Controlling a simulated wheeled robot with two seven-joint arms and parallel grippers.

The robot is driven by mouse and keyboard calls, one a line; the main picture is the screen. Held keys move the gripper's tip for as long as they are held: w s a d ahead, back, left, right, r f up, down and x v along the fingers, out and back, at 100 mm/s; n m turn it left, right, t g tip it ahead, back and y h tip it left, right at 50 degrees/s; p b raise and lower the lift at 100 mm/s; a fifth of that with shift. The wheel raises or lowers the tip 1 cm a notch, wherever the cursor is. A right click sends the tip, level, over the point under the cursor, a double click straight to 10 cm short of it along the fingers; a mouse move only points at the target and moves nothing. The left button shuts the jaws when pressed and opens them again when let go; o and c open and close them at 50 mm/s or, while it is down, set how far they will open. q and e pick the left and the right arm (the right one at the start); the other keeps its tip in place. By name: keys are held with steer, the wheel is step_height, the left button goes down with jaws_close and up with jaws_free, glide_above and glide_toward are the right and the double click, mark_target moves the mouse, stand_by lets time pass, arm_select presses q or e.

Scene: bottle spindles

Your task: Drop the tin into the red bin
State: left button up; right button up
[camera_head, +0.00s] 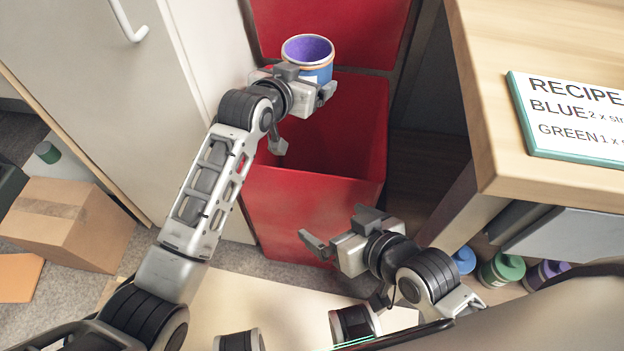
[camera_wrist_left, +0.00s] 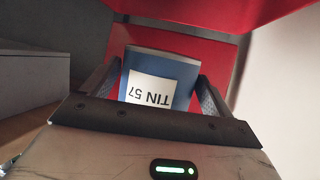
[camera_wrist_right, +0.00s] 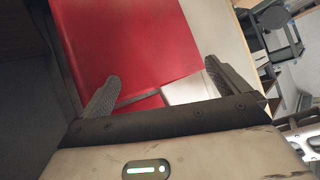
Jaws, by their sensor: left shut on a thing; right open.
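The tin (camera_head: 318,74) is blue with a purple inside and a pale rim. In the left wrist view the tin (camera_wrist_left: 160,80) shows a white label reading "TIN 57". My left gripper (camera_head: 325,92) is shut on the tin and holds it upright above the red bin (camera_head: 310,215). The bin is open, with its red lid (camera_head: 335,30) raised behind the tin. My right gripper (camera_head: 335,235) is open and empty in front of the bin. In the right wrist view nothing is between its fingers (camera_wrist_right: 160,85); the red bin wall (camera_wrist_right: 130,45) lies beyond.
A wooden counter (camera_head: 470,100) with a recipe board (camera_head: 575,115) stands at the right. Bottles, one of them green (camera_head: 502,270), sit below it. A white cabinet door (camera_head: 110,80) is left of the bin. A cardboard box (camera_head: 70,222) is on the floor at the left.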

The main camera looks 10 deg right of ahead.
arm_select(q)
steer(key=shift+w+d+f, duration=0.1)
steer(key=shift+w+f, duration=0.1)
steer(key=shift+w, duration=0.05)
steer(key=shift+f+b, duration=0.15)
steer(key=shift+b, duration=0.15)
step_height(320, 180, down, 2)
steer(key=shift+s+b, duration=0.1)
steer(key=shift+b, duration=1.1)
steer(key=shift+f+b, duration=1.65)
steer(key=shift+b, duration=0.5)
arm_select(e)
steer(key=shift+w+a+f+n+t+y, duration=0.1)
steer(key=shift+w+a+n+t+y, duration=0.05)
steer(key=shift+w+a+t+y, duration=0.35)
steer(key=shift+w+a+f+n+t+y, duration=0.1)
steer(key=shift+w+a+n+t+y, duration=0.15)
steer(key=shift+a+t, duration=0.35)
arm_select(q)
steer(key=o, duration=0.9)
arm_select(e)
steer(key=shift+a+r, duration=0.1)
